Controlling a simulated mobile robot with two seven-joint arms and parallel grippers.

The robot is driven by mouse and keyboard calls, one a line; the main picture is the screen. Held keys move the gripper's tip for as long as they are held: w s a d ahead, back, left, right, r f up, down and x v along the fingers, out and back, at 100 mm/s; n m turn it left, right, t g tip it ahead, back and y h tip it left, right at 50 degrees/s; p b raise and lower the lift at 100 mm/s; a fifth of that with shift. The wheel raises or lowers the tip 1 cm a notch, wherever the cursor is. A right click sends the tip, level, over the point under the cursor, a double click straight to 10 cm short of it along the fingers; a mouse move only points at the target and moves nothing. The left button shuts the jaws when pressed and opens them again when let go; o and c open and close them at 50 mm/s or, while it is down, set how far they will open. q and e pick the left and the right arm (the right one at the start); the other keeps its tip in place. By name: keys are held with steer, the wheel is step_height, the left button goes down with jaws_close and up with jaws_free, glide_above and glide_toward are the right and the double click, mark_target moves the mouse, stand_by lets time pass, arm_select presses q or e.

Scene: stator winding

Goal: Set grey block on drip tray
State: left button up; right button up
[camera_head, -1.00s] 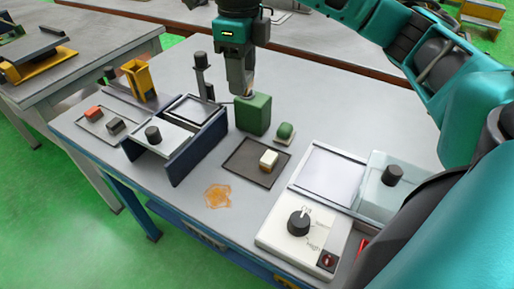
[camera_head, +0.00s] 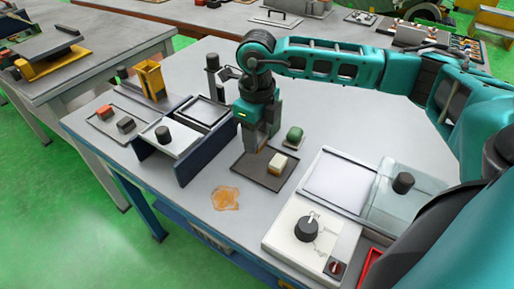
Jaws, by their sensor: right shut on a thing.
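A dark grey block (camera_head: 126,124) sits on a thin grey tray (camera_head: 107,138) at the left, next to a red block (camera_head: 105,111). A flat dark tray (camera_head: 251,174), seemingly the drip tray, lies mid-table with a cream block (camera_head: 278,163) on it. My right gripper (camera_head: 262,143) points down at the back left of the dark tray. It is shut on a small tan-brown thing, mostly hidden by the fingers; I cannot tell what it is or whether it touches the tray. My left gripper is not in view.
A green block (camera_head: 294,133) sits on a small pad behind the dark tray. A blue-sided stand (camera_head: 197,153) is to the left. A white box with a black knob (camera_head: 308,228) stands at the front right. An orange stain (camera_head: 225,198) marks open tabletop.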

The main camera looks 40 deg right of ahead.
mark_target(257, 160)
steer(key=shift+f, duration=2.2)
steer(key=shift+f, duration=0.1)
steer(key=o, duration=1.1)
steer(key=shift+c, duration=0.2)
step_height(257, 160, up, 12)
steer(key=shift+r, duration=0.1)
steer(key=shift+s, duration=0.1)
